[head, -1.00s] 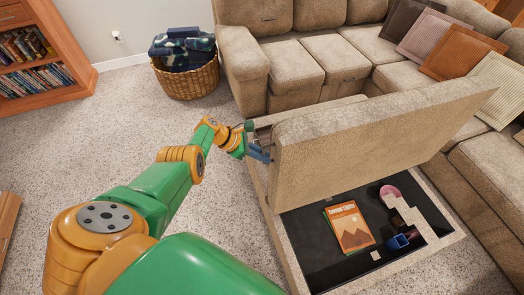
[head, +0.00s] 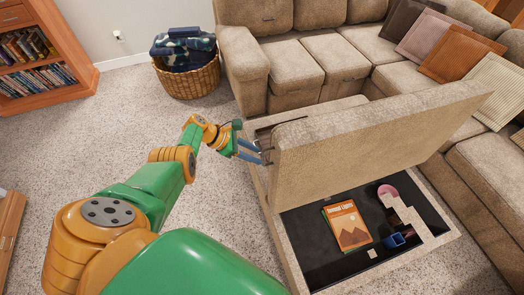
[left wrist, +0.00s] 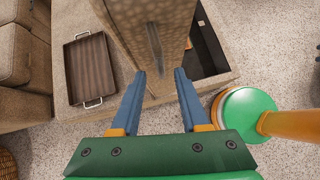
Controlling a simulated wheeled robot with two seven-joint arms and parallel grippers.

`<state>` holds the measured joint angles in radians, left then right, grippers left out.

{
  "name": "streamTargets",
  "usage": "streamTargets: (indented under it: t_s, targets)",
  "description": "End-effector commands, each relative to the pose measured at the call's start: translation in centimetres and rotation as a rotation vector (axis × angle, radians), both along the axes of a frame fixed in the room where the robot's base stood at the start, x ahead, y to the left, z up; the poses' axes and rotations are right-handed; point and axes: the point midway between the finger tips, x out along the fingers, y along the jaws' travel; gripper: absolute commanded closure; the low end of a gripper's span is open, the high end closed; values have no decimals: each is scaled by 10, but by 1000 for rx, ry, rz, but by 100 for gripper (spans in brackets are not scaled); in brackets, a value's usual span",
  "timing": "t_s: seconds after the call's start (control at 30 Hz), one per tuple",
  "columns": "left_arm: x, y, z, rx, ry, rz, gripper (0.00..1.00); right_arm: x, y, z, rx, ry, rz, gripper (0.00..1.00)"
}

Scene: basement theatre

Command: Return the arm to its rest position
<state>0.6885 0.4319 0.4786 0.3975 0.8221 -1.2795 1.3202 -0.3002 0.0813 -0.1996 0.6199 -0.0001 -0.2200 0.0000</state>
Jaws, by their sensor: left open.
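My left arm reaches from the lower left to the near side of the raised, beige ottoman lid (head: 370,135). My left gripper (head: 266,152) is open at the lid's left edge. In the left wrist view, its two blue fingers (left wrist: 160,74) are spread, with the edge of the lid (left wrist: 140,22) and a dark metal bar handle (left wrist: 154,48) just ahead, between them. I see nothing held; whether a fingertip touches the lid is unclear. The right gripper is not in view.
The open ottoman box (head: 290,225) holds an orange book (head: 347,226), a blue mug (head: 394,240) and a pink item. A dark tray (left wrist: 88,68) lies left of the lid. Beige sofas, a wicker basket (head: 190,80) and a bookcase (head: 45,50) surround clear carpet.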

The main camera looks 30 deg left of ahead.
Motion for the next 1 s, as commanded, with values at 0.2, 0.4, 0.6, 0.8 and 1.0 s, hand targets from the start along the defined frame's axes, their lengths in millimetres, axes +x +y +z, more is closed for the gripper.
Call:
streamTargets:
  t_s: [0.2,0.4,0.6,0.8,1.0]
  targets:
    - [-11,14,19,-1,-1,0,55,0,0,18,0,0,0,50]
    - [-11,14,17,-1,-1,0,55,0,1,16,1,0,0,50]
    - [-12,14,15,7,3,-5,55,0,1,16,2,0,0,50]
    - [-93,18,-91,384,88,-333,55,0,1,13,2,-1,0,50]
    - [-263,3,-210,883,-35,-1428,55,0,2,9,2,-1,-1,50]
